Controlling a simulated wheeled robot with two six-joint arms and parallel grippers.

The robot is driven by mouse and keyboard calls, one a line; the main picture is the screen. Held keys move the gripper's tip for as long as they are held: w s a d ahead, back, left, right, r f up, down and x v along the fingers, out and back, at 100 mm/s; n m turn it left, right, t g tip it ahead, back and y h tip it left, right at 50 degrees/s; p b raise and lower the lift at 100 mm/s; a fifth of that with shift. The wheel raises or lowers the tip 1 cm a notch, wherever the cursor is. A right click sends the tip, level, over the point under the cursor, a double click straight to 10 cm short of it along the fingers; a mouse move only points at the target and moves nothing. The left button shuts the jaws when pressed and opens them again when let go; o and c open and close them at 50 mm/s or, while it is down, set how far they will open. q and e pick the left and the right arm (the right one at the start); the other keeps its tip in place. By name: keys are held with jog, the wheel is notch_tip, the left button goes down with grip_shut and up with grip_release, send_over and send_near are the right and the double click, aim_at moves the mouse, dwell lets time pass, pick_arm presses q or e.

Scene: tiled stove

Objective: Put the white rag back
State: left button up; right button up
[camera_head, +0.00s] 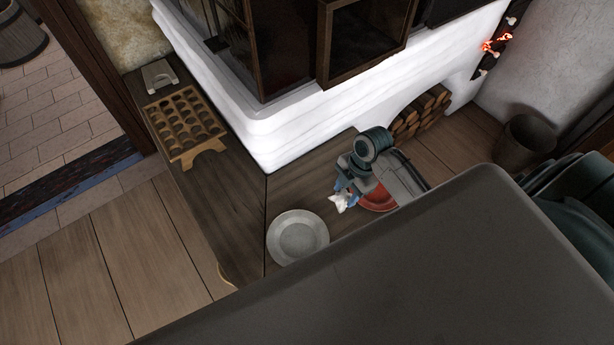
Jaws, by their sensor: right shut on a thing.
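The white rag (340,204) is a small crumpled piece in the camera_head view, just right of and beyond the grey plate. My right gripper (345,194) is shut on it, with its bluish fingertips around the cloth. The rag is over the dark wooden bench (232,215) that runs along the stove; I cannot tell whether it touches the wood. My left gripper is not in view.
A grey plate (298,237) lies on the bench. A red round dish (377,201) is partly hidden under my right arm. A wooden board with round hollows (184,124) lies on the far left of the bench. The white stove (262,128) rises behind; firewood (420,113) fills its niche.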

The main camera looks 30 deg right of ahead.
jog(key=shift+d+f, duration=0.1)
jog(key=shift+f, duration=0.05)
jog(key=shift+n, duration=0.3)
jog(key=w+a, duration=0.1)
jog(key=w, duration=0.4)
jog(key=w+a+f, duration=0.1)
jog(key=w, duration=0.4)
jog(key=w+a, duration=0.1)
jog(key=w, duration=0.4)
jog(key=shift+a+f, duration=0.25)
jog(key=shift+a, duration=0.1)
jog(key=shift+f, duration=0.5)
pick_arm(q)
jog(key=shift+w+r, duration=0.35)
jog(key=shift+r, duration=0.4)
pick_arm(e)
jog(key=shift+d+x, duration=0.15)
jog(key=shift+x, duration=0.45)
jog(key=shift+d+x, duration=0.15)
jog(key=shift+x, duration=0.45)
jog(key=shift+f, duration=0.15)
jog(key=o, duration=1)
jog(key=shift+c, duration=0.2)
